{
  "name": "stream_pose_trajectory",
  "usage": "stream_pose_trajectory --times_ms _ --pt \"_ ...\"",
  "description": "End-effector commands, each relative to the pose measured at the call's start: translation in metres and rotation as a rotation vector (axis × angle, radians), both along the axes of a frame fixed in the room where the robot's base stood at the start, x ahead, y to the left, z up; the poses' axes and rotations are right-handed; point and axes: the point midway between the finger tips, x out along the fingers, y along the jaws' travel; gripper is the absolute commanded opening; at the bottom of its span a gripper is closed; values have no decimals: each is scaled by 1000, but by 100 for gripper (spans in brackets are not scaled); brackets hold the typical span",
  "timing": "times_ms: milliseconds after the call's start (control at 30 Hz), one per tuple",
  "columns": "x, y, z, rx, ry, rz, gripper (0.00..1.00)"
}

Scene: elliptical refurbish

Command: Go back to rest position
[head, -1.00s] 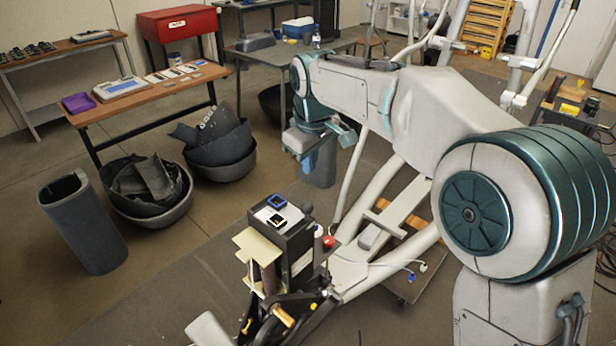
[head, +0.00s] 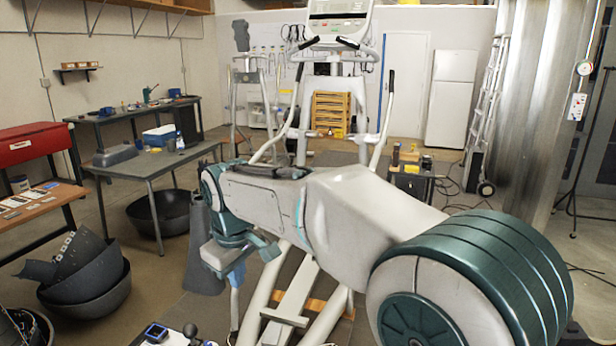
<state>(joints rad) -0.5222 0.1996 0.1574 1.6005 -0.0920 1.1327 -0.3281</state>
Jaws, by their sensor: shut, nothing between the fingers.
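My arm reaches from the lower right of the head view toward the middle left, with its elbow bent and the wrist hanging down. My gripper (head: 236,272) is at the end of the wrist, small and pointing down. It is shut, and I see nothing held in it. It is in the air in front of the elliptical trainer (head: 300,290), over the floor side of its frame. The trainer's console (head: 338,20) and handlebars stand upright behind my arm. My arm hides much of the trainer's middle.
A grey table (head: 160,165) with a blue cooler (head: 163,135) stands at left. Dark broken tubs (head: 90,290) lie on the floor at lower left. A low cart (head: 412,180) stands right of the trainer.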

Motion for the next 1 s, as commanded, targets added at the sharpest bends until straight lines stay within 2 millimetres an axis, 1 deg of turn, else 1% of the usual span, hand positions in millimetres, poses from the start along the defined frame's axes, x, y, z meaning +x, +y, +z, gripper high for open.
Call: stream_pose_trajectory --times_ms 33,67,100,133,167,200,267,300,367,400,500,600,733,867,1000 --pt "-4 -33 3 5 -6 -75 0" --pt "-7 -49 3 7 -6 -117 0" --pt "-12 -71 2 12 -7 -173 0" --pt "-16 -87 1 17 -8 -215 0" --pt "-21 -103 0 19 -9 -257 0" --pt "-28 -123 -2 26 -11 -314 0" --pt "-41 -153 -7 36 -11 -400 0" --pt "-51 -171 -10 45 -13 -457 0" --pt "-67 -197 -17 57 -12 -543 0" --pt "-79 -214 -22 67 -14 -600 0" --pt "-109 -249 -37 91 -14 -739 0" --pt "-137 -274 -53 116 -13 -856 0" --pt "-164 -292 -69 140 -12 -960 0" --pt "-175 -298 -77 152 -11 -1007 0" --pt "-177 -299 -79 154 -10 -1016 0"
